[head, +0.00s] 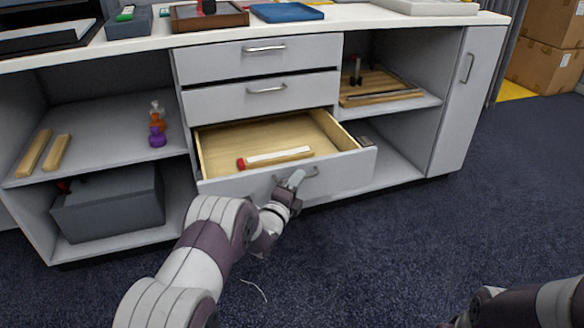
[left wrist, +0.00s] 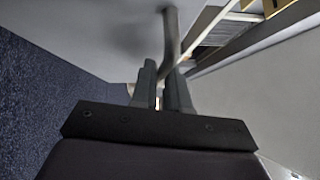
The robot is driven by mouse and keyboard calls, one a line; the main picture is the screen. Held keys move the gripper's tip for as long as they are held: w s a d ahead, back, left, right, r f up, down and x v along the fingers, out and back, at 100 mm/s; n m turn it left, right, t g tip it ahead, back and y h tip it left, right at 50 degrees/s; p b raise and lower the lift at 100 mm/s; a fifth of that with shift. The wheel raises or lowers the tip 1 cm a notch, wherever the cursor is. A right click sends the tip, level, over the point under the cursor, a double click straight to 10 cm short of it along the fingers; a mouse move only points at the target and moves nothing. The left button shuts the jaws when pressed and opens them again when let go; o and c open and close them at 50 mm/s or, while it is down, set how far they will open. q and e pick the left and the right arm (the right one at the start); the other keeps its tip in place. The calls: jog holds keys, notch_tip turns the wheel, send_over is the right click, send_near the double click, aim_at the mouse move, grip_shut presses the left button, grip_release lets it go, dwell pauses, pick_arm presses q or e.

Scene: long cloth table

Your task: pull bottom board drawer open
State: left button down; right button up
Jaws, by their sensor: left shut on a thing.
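The bottom drawer (head: 335,172) of the middle drawer stack is pulled well out, and its pale wooden inside shows. A light bar with a red end (head: 275,157) lies in it. My left gripper (head: 294,183) is at the drawer's front and shut on its metal handle (head: 312,172). In the left wrist view the two fingers (left wrist: 160,88) close around the handle bar (left wrist: 170,40), which is partly blurred. My right gripper is not in view; only part of my right arm shows at the lower right.
Two shut drawers (head: 262,92) sit above the open one. A wooden tray (head: 378,88) is on the right shelf.

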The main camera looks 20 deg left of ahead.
pick_arm(q)
jog(key=shift+s+d+p, duration=0.35)
jog(key=shift+s+d, duration=0.35)
jog(key=shift+s, duration=0.35)
jog(key=shift+s+d+p, duration=0.35)
jog(key=shift+s+d, duration=0.3)
jog(key=shift+s, duration=0.35)
jog(key=c, duration=1.2)
grip_release()
jog(key=p+v, duration=0.5)
jog(key=v, duration=0.7)
jog(key=shift+s, duration=0.35)
jog(key=shift+a+f, duration=0.15)
jog(key=shift+f, duration=0.05)
